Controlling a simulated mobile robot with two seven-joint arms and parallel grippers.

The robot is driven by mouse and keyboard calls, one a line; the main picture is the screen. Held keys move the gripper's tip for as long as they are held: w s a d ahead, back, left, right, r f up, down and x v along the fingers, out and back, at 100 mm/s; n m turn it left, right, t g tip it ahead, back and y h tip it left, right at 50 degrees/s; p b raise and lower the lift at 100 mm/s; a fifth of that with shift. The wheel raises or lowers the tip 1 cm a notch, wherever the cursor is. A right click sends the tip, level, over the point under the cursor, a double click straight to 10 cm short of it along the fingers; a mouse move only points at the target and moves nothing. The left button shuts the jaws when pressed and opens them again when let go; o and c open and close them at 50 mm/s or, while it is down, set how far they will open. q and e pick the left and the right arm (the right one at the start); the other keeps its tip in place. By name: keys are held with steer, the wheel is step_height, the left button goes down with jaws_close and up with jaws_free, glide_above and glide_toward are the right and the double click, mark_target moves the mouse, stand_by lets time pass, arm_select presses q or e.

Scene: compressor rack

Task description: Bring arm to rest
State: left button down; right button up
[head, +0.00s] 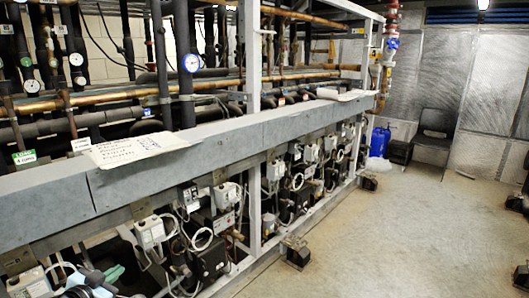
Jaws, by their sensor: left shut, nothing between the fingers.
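My left gripper (98,278) shows at the bottom left corner, dark with pale teal parts. It is shut and empty, in front of the lower part of the compressor rack (190,150). The image cuts off its lower part, and I cannot tell whether it touches the rack. My right gripper is not in view.
Papers (130,147) lie on the rack's grey beam. Pipes and gauges (191,63) fill the space above, with compressors and cables below. A dark chair (436,127) and a blue container (379,141) stand at the back. The concrete floor (400,235) at right is mostly clear.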

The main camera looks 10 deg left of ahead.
arm_select(q)
steer(key=s+d+f+g+h, duration=0.1)
steer(key=s+d+f, duration=0.3)
steer(key=d+f, duration=0.15)
steer(key=s+d+f+g, duration=0.1)
steer(key=s+d+f, duration=0.35)
steer(key=f, duration=0.25)
steer(key=s+d+f+g, duration=0.1)
steer(key=s+d+f, duration=0.2)
steer(key=s+d, duration=0.3)
steer(key=s+d+f+g+h, duration=0.1)
steer(key=s+d+f, duration=0.3)
steer(key=s+d, duration=0.3)
steer(key=s+d+f+n+g+h, duration=0.1)
steer(key=s+d+f, duration=0.2)
steer(key=s+d, duration=0.4)
steer(key=shift+s+d+f+g, duration=0.15)
steer(key=shift+d+f+g, duration=0.2)
steer(key=shift+d, duration=0.55)
steer(key=shift+a+r, duration=0.1)
